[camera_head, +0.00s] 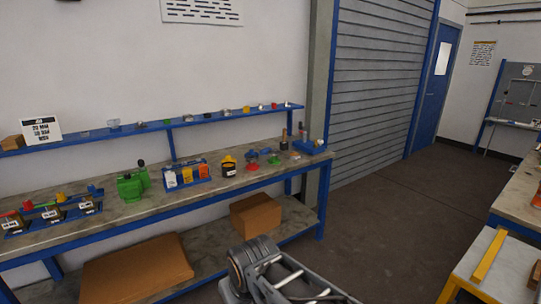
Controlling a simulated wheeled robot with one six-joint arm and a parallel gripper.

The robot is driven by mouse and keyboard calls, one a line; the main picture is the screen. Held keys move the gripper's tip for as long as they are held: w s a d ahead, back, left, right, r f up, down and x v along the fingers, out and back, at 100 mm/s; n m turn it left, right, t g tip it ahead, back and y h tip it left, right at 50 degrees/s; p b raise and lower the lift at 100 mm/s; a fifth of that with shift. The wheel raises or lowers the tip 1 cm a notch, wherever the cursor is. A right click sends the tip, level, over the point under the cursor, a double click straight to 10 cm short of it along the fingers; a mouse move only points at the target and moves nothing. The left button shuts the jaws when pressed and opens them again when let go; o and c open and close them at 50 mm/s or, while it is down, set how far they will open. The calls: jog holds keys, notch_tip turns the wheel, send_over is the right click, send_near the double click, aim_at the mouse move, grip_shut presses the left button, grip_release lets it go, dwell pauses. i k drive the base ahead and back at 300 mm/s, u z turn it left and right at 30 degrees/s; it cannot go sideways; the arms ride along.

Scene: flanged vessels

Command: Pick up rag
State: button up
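I cannot clearly make out a rag in the head view. Small items on the long workbench (110,217) are too small to tell for certain, including a red piece (252,167) near the black pot (228,167). Part of my grey arm (262,262) shows at the bottom centre, in front of and apart from the bench. Its end runs out of the picture, so my gripper is not in view.
The bench also holds a green vise-like block (132,184) and a blue rack (186,177) of containers. Cardboard boxes (256,215) (137,270) sit on its lower shelf. A yellow-edged table (505,268) stands at right. The floor (400,205) between is clear.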

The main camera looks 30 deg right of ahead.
aim_at(264, 151)
jog(key=z, duration=0.7)
jog(key=i, duration=0.6)
jog(key=z, duration=1.15)
jog(key=i, duration=2)
jog(key=u, duration=1)
jog(key=i, duration=1.05)
jog(key=u, duration=0.85)
